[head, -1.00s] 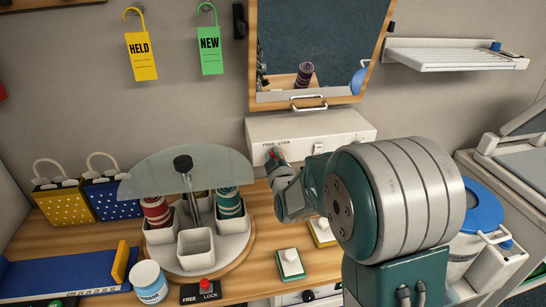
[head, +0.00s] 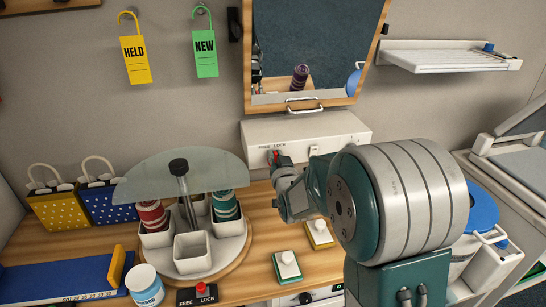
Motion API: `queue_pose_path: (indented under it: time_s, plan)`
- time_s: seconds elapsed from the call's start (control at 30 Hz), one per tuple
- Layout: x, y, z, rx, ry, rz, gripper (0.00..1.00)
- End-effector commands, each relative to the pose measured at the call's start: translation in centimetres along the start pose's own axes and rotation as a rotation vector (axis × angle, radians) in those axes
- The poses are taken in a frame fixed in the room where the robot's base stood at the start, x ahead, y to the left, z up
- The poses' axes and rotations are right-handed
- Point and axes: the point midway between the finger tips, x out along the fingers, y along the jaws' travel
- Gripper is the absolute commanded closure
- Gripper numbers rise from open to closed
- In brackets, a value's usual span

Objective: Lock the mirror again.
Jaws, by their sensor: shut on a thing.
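The mirror (head: 310,45) has a wooden frame and a metal handle (head: 303,106) at its bottom edge. It stands on the wall above a white housing (head: 325,130). A small red lever (head: 275,155) shows on the housing's front, just under the words FREE and LOCK, nearer to LOCK. My gripper (head: 279,162) is shut on this lever. The gripper's fingers hide most of the lever, and my arm covers the area to the right.
A second red knob on a FREE/LOCK plate (head: 198,293) is at the front edge, by the carousel with its glass disc (head: 180,175). A white jar (head: 145,285) stands left of that plate. Two switch blocks (head: 287,266) lie below my arm. A wall shelf (head: 450,55) is at upper right.

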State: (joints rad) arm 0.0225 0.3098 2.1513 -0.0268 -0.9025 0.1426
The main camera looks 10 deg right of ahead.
Motion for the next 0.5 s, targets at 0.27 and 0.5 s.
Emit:
queue_pose_path:
  time_s: [0.27,0.5]
  plan:
    - [-0.25,0.54,1.28,0.251,-0.030,0.007,1.00]
    - [-0.25,0.78,1.39,0.428,-0.030,0.008,1.00]
